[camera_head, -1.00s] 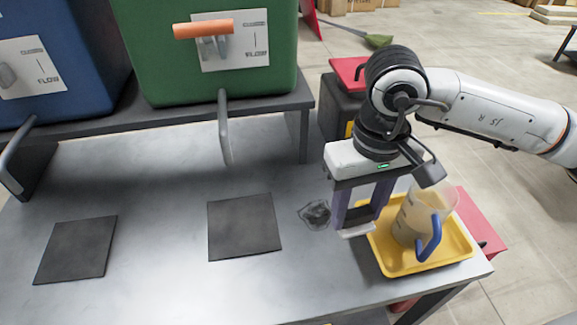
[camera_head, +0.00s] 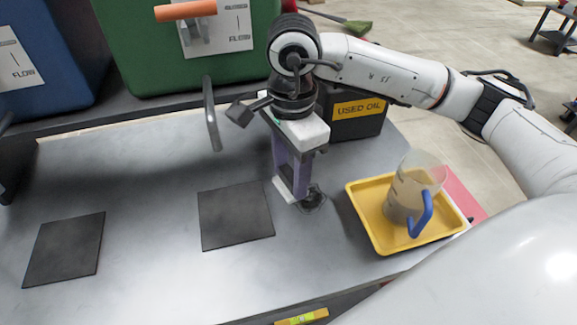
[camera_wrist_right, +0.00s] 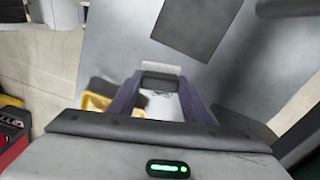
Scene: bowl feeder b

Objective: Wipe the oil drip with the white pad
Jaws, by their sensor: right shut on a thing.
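My right gripper (camera_head: 291,183) has purple fingers pointing down and is shut on the white pad (camera_head: 282,191), a thin pale strip low at the fingertips. The pad also shows as a light edge beyond the fingertips in the right wrist view (camera_wrist_right: 162,67). The oil drip (camera_head: 314,201) is a dark, irregular spot on the grey table, just right of the fingers and partly hidden by them. I cannot tell whether the pad touches the table. My left gripper is not in view.
A yellow tray (camera_head: 373,229) holding a jug (camera_head: 403,197) with a blue handle stands right of the drip. Two dark square mats (camera_head: 236,215) lie to the left. Green (camera_head: 150,60) and blue (camera_head: 45,40) containers and a "USED OIL" box (camera_head: 357,120) are behind.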

